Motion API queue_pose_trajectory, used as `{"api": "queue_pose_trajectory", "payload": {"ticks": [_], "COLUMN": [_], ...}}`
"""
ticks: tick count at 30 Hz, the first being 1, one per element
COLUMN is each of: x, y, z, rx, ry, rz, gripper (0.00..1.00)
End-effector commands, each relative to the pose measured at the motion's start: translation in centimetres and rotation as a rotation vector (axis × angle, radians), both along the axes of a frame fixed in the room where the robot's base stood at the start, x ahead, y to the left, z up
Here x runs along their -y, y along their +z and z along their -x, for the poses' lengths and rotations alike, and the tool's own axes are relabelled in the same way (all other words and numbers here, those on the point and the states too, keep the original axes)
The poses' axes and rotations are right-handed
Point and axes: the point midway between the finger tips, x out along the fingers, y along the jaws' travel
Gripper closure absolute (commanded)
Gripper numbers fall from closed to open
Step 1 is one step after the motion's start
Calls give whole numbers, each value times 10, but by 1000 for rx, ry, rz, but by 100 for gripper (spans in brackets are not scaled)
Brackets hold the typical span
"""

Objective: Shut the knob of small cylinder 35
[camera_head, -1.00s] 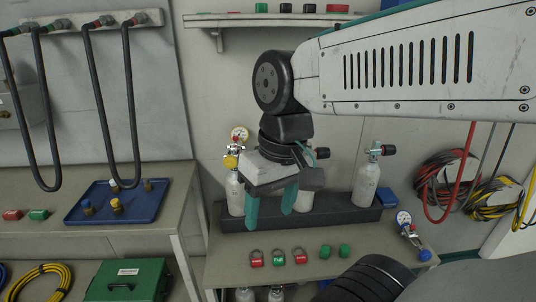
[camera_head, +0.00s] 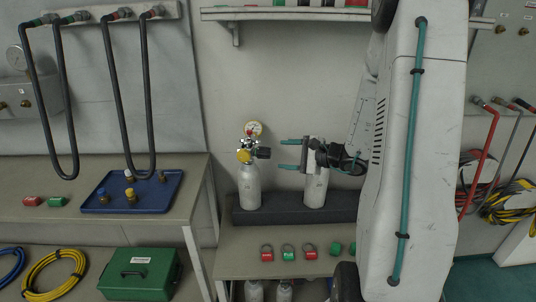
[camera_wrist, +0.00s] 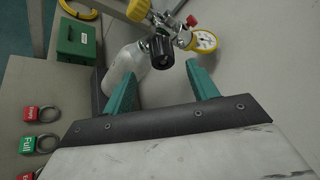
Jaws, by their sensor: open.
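A small white cylinder (camera_head: 250,187) stands upright at the left of the dark rack, with a yellow-and-metal fitting and a gauge on its valve. Its black knob (camera_head: 263,153) points right. No number 35 is legible on it. My gripper (camera_head: 283,155) is open and level, its teal fingers pointing left at the knob, a short gap away. In the wrist view the knob (camera_wrist: 161,52) lies between and just beyond the fingertips, with the cylinder (camera_wrist: 125,65) behind. A second cylinder (camera_head: 316,190) stands behind my gripper, its top hidden.
The dark rack (camera_head: 280,210) sits on a bench. Red and green tags (camera_head: 288,253) lie in front. A gauge (camera_wrist: 204,41) sits near the right finger in the wrist view. A blue tray (camera_head: 105,205) lies on the left table. My arm hides the rack's right side.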

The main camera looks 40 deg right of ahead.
Motion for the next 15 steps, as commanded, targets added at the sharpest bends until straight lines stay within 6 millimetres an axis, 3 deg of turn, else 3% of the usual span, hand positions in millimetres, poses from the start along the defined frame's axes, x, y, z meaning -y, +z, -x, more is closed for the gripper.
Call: {"api": "queue_pose_trajectory", "payload": {"ticks": [4, 15], "x": [5, -19], "y": [-7, -20], "z": [-9, -59], "rx": [2, 2], "ry": [-29, -25], "rz": [-8, -9], "gripper": [42, 42]}}
